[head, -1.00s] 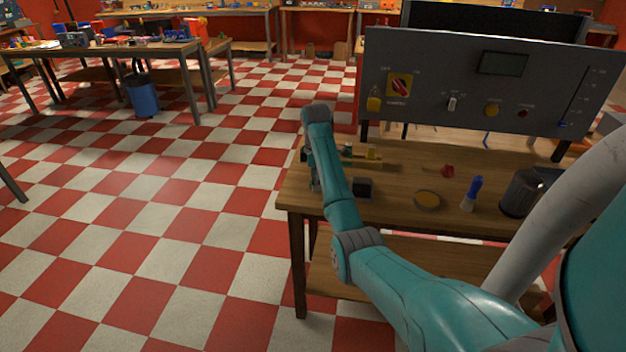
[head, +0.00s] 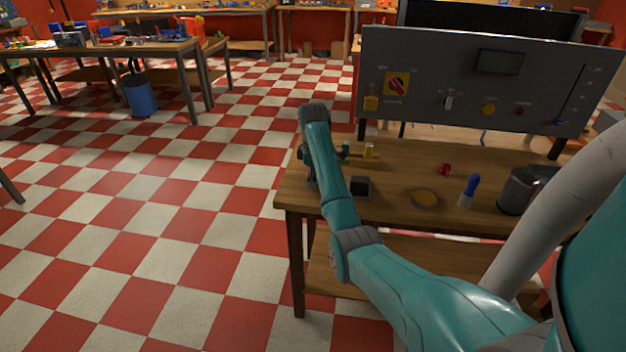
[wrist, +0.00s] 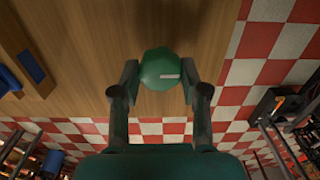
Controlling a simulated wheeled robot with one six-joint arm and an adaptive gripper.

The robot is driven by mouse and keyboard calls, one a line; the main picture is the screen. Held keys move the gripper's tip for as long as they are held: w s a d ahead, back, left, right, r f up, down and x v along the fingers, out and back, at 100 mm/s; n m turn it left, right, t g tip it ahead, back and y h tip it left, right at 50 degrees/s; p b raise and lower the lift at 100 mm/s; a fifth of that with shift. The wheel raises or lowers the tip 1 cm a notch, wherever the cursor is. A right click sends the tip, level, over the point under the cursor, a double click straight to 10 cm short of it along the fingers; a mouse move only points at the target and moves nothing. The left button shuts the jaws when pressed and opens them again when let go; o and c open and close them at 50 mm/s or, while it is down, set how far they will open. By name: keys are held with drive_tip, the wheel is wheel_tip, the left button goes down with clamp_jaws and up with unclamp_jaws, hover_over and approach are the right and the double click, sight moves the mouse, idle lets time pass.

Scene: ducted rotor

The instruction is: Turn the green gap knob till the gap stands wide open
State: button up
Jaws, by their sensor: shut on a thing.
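The green knob (wrist: 158,70) shows in the wrist view as a rounded green cap with a pale line mark on its right half, pointing right. My gripper (wrist: 160,82) has one finger on each side of it and is shut on it. In the head view my arm reaches over the left end of the wooden workbench (head: 400,225). My gripper's fingers are hidden behind the arm there. A small green part (head: 346,149) shows just right of the arm's end. The gap itself cannot be made out.
A grey panel (head: 450,75) with knobs and a small screen stands at the bench's back. A dark block (head: 361,188), a round yellow-brown disc (head: 425,198), a red piece (head: 445,169), a blue-handled tool (head: 470,190) and a dark can (head: 515,192) lie on the bench.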

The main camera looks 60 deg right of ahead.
drive_tip(key=m, duration=0.4)
drive_tip(key=shift+d+m, duration=0.1)
drive_tip(key=shift+m, duration=0.2)
drive_tip(key=m, duration=0.4)
drive_tip(key=shift+m, duration=0.3)
drive_tip(key=m, duration=0.4)
drive_tip(key=shift+w+r+m, duration=0.1)
drive_tip(key=shift+m, duration=1.9)
drive_tip(key=o, duration=1.1)
drive_tip(key=shift+o, duration=0.2)
